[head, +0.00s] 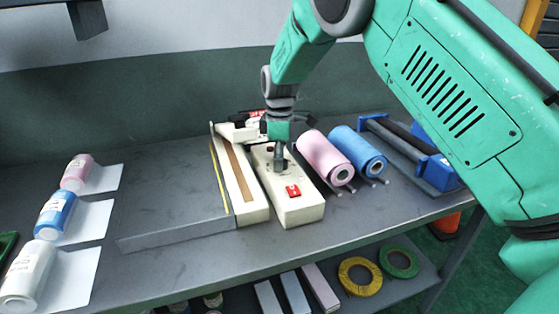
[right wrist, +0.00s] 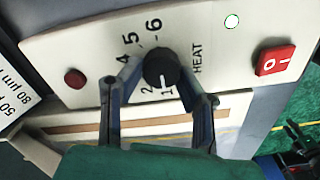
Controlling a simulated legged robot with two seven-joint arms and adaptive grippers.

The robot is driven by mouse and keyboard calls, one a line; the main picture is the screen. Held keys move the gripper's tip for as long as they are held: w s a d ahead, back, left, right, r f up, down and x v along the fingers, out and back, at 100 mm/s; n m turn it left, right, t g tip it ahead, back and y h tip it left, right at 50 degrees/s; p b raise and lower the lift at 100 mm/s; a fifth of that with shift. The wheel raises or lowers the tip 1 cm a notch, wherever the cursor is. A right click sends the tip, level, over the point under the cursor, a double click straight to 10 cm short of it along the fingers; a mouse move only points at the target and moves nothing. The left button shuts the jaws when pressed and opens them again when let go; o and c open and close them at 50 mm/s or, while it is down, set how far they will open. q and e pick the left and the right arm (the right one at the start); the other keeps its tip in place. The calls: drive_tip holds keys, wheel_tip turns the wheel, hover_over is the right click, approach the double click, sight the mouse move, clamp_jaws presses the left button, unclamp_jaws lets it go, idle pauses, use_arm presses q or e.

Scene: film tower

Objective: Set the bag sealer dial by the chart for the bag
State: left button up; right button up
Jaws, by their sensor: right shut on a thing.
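The bag sealer (head: 292,208) is a cream unit on the grey bench, with a long sealing arm (head: 236,180) beside its control box. Its black HEAT dial (right wrist: 161,66) shows in the right wrist view, with 1, 2, 4, 5 and 6 readable around it; the spot for 3 is hidden by a finger. The dial's white mark points towards the 1. My right gripper (right wrist: 160,75) is shut on the dial from both sides; in the head view the gripper (head: 280,162) hides it. A white card (right wrist: 14,100) with "50" and "80 µm" is cut off at the left edge.
A red switch (right wrist: 272,61) and a red button (right wrist: 75,78) flank the dial. A pink roll (head: 322,155) and a blue roll (head: 355,148) lie right of the sealer. The bench's middle left is clear.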

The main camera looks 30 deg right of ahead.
drive_tip(key=shift+s+d+f, duration=0.2)
drive_tip(key=shift+d, duration=0.15)
drive_tip(key=shift+a, duration=0.3)
drive_tip(key=shift+d+m+p, duration=0.3)
drive_tip(key=shift+p, duration=0.05)
